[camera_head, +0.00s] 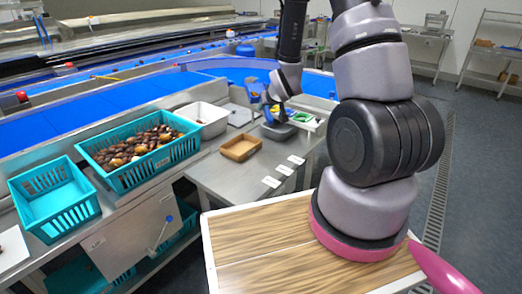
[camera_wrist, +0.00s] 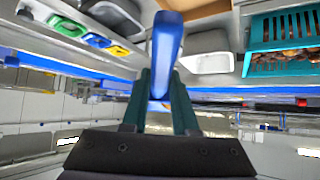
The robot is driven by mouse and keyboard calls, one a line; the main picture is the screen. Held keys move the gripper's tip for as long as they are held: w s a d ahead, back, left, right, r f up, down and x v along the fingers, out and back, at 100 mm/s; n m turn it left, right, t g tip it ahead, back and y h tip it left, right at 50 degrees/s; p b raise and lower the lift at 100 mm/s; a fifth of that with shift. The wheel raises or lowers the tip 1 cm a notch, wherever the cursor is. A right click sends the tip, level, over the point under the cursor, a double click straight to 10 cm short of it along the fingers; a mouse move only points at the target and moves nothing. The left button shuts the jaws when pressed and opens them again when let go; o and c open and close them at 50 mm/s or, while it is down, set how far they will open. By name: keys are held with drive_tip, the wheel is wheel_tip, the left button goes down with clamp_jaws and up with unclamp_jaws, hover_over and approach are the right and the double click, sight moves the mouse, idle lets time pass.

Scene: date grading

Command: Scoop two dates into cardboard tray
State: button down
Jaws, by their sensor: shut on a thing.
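My gripper (camera_head: 275,98) is over the back of the side table, beyond the cardboard tray. In the wrist view its dark green fingers (camera_wrist: 162,100) are shut on a blue scoop (camera_wrist: 166,45) by the handle. In the head view the scoop (camera_head: 255,90) shows only partly beside my gripper, and I cannot tell if dates are in it. Brown dates (camera_head: 145,148) fill much of a teal basket (camera_head: 157,177). The small brown cardboard tray (camera_head: 241,158) sits on the steel table and looks empty. Its edge also shows at the top of the wrist view (camera_wrist: 195,9).
An empty-looking teal basket (camera_head: 58,222) stands left of the dates. A dark grey device (camera_head: 278,131) is under my gripper. White labels (camera_head: 284,170) lie on the table. A blue conveyor (camera_head: 110,97) runs behind.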

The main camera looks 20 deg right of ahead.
drive_tip(key=shift+s+a+f+n+g, duration=0.25)
drive_tip(key=shift+s+a+f+g, duration=0.9)
drive_tip(key=shift+f, duration=2.7)
drive_tip(key=shift+s+a+f+n+g, duration=0.25)
drive_tip(key=shift+s+a+f, duration=1.65)
drive_tip(key=shift+f, duration=1.95)
drive_tip(key=w+r+g, duration=0.9)
drive_tip(key=r+g, duration=0.1)
drive_tip(key=g, duration=0.3)
drive_tip(key=shift+w+a+g+h, duration=0.35)
drive_tip(key=shift+w+g+h, duration=0.05)
drive_tip(key=shift+r, duration=0.2)
